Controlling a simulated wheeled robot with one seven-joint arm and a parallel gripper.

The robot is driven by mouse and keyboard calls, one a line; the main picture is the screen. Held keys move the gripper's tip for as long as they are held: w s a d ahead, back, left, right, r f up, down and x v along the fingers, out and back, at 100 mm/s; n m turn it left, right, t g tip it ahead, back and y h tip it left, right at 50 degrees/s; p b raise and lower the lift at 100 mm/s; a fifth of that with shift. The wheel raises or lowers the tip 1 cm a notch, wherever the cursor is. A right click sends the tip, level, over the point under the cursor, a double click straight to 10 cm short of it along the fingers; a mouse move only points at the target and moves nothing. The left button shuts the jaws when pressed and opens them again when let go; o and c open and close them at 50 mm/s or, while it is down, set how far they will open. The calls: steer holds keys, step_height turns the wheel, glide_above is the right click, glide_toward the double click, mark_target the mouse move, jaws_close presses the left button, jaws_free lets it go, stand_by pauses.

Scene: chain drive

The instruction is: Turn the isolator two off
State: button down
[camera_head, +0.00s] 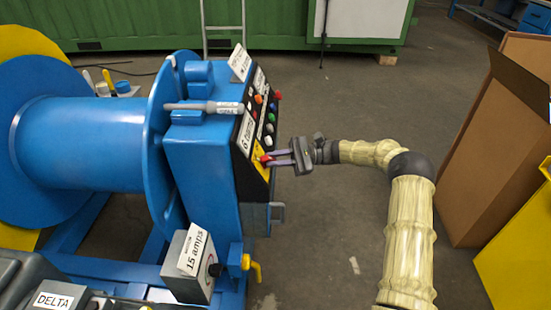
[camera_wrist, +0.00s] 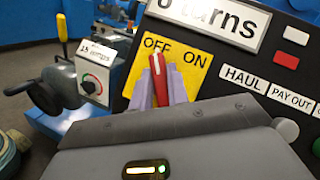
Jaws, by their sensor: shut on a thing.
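A red isolator handle (camera_wrist: 160,78) stands on a yellow plate (camera_wrist: 194,72) marked OFF and ON in the wrist view. Its tip points upward, close under the OFF lettering and left of ON. No number for this isolator is readable. In the head view the yellow plate (camera_head: 261,160) sits low on the black panel of the blue cabinet. My gripper (camera_head: 270,158) reaches it from the right. In the wrist view its two grey-purple fingers (camera_wrist: 161,88) stand on either side of the red handle, shut on it. The handle's lower part is hidden behind the gripper body.
Coloured buttons (camera_head: 270,128) and labels crowd the panel above the plate. A grey box (camera_head: 187,277) labelled 15 amps and a yellow-handled valve (camera_head: 252,266) are below. A blue drum (camera_head: 85,143) is at left. A cardboard box (camera_head: 497,140) stands right. Open floor lies between.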

steer(key=shift+f+n+g+h, duration=0.1)
steer(key=shift+n+g+h, duration=0.65)
steer(key=shift+n, duration=0.85)
steer(key=c, duration=1.4)
jaws_free()
steer(key=shift+o, duration=0.2)
